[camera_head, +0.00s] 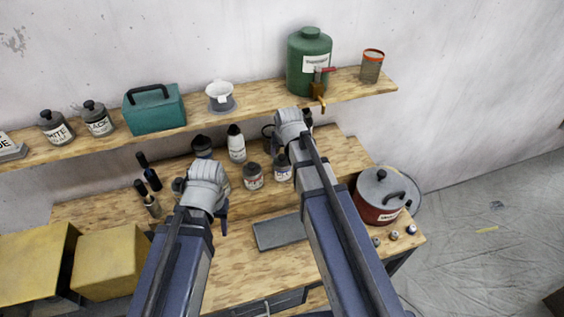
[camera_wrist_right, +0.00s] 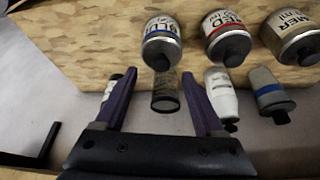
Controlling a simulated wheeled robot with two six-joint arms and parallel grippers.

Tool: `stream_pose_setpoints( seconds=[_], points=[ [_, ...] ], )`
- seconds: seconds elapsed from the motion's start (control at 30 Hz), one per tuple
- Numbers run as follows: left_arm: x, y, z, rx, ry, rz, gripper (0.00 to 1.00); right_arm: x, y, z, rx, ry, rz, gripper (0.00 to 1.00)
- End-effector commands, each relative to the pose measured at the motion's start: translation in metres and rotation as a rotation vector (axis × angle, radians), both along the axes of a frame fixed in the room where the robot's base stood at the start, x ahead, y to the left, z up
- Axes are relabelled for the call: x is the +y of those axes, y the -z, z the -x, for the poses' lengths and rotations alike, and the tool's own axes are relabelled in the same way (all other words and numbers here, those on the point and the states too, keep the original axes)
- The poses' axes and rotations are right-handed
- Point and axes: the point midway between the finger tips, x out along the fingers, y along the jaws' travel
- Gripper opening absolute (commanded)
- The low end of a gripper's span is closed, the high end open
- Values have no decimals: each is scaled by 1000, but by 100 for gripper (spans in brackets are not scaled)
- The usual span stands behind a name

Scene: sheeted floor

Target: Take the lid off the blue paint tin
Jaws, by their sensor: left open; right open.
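The blue paint tin (camera_wrist_right: 160,45) shows in the right wrist view, a metal tin with a blue-lettered label and a dark knobbed lid (camera_wrist_right: 160,62) on it. My right gripper (camera_wrist_right: 159,76) is open, its fingers apart on either side of the line to the lid's knob; I cannot tell how far off the tin is. In the head view my right gripper (camera_head: 284,140) is over the back of the bench, and I cannot single out the blue tin there. My left gripper (camera_head: 220,208) is open and empty over the bench, partly hidden by its wrist.
Beside the blue tin stand a red-labelled tin (camera_wrist_right: 226,38) and another tin (camera_wrist_right: 292,38). A dark glass jar (camera_wrist_right: 166,92) and small bottles (camera_wrist_right: 220,95) are close to my right fingers. The upper shelf (camera_head: 190,128) runs behind. A grey tray (camera_head: 278,232) lies on the bench.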

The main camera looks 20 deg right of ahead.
Motion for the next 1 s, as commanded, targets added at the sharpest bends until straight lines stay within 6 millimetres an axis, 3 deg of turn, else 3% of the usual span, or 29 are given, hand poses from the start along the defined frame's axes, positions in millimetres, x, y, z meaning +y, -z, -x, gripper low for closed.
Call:
stream_pose_setpoints(
  seconds=[0.43,0.73,1.0],
  points=[
    [0,45,0,-2,-4,1,50,-1,45,-21,0,0,0,71],
    [0,45,0,-2,-5,1,50,-1,45,-22,0,0,0,71],
    [0,45,0,-2,-5,1,50,-1,45,-22,0,0,0,42]
  ],
)
